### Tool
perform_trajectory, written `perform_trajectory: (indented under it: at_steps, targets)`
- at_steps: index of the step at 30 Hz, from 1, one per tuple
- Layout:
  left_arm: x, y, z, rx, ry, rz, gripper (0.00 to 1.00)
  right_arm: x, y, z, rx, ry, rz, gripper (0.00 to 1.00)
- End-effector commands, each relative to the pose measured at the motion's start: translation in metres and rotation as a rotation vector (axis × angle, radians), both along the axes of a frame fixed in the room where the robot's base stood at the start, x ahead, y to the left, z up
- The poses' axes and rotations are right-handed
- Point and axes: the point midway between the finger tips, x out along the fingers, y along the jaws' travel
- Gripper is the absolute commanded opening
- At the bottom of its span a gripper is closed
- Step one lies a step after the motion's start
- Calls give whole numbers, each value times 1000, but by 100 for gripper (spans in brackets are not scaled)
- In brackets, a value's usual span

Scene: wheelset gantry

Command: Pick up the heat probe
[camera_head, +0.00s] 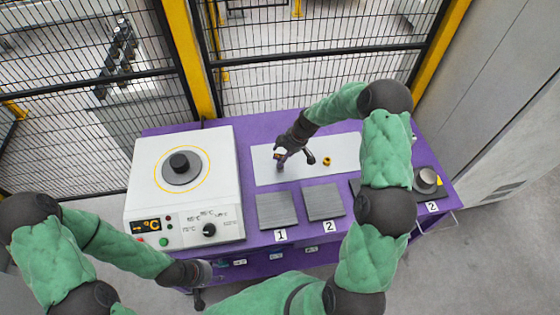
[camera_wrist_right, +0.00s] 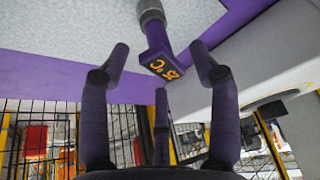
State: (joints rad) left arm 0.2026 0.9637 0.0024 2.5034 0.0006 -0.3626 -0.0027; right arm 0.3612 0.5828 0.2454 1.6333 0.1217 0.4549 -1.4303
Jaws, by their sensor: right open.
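The heat probe (camera_wrist_right: 160,58) shows in the right wrist view as a purple block with an orange temperature display and a grey rod end. It sits between the spread fingertips of my right gripper (camera_wrist_right: 160,62), with a visible gap on both sides. In the head view my right gripper (camera_head: 295,155) is over the pale panel on the purple bench, fingers apart. The probe is small there and partly hidden by the gripper. My left gripper (camera_head: 199,291) is low at the front edge of the bench, away from the probe; its fingers are too unclear to read.
A white heater unit (camera_head: 135,213) with a dial and display stands on the left of the purple bench (camera_head: 263,228). Grey plates (camera_head: 277,210) lie in front of the pale panel (camera_head: 345,150). A yellow ring (camera_head: 327,160) lies on the panel. Black mesh fencing stands behind.

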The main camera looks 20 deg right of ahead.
Motion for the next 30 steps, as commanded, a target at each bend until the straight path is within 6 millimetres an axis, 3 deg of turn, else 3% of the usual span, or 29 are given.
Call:
perform_trajectory:
  at_steps: [13, 23, 27, 30]
  targets:
    - [0, 0, -2, 0, 0, 0, 40, 14, 14, -43, 1, 1, -1, 62]
    - [0, 0, -2, 0, 0, 0, 40, 15, 16, -48, 0, 0, -1, 62]
    - [0, 0, -2, 0, 0, 0, 40, 15, 15, -48, 0, 0, 0, 23]
    - [0, 0, -2, 0, 0, 0, 40, 15, 16, -48, 0, 0, 0, 0]
